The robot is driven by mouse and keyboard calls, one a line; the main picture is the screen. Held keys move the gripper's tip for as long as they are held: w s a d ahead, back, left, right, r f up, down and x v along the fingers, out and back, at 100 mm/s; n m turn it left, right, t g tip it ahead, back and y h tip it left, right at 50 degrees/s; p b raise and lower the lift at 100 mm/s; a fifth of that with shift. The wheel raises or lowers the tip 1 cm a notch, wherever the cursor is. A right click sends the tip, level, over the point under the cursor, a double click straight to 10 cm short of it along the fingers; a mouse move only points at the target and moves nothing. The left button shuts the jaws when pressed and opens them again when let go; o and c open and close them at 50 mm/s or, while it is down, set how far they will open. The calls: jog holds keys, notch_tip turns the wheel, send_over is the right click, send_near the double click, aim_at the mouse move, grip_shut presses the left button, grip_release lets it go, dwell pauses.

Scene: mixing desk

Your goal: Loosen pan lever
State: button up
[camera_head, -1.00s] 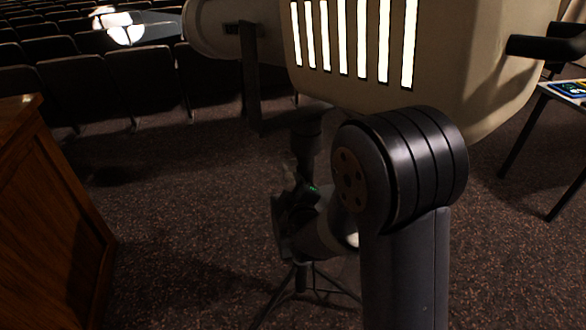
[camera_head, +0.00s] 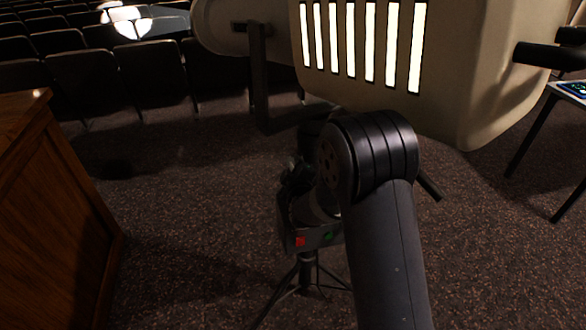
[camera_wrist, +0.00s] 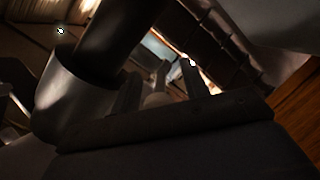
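A large beige spotlight (camera_head: 470,75) with lit slots hangs in a dark yoke (camera_head: 258,75) above a tripod stand (camera_head: 306,268). I cannot clearly make out the pan lever. A short dark rod (camera_head: 429,187) sticks out to the right behind my arm; I cannot tell whether it is the lever. My gripper, dark in the head view (camera_head: 294,180), is beside the upper stand, partly hidden by my arm. In the wrist view its two fingers (camera_wrist: 160,85) look spread apart, nothing clearly held. A thick dark column (camera_wrist: 115,35) with a grey collar (camera_wrist: 75,100) stands left of them.
A wooden desk or lectern (camera_head: 60,215) stands at the left. Rows of dark seats (camera_head: 98,80) fill the back left. A table (camera_head: 566,95) is at the right edge. The carpet (camera_head: 190,210) between desk and stand is clear.

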grip_shut()
dwell(0.3)
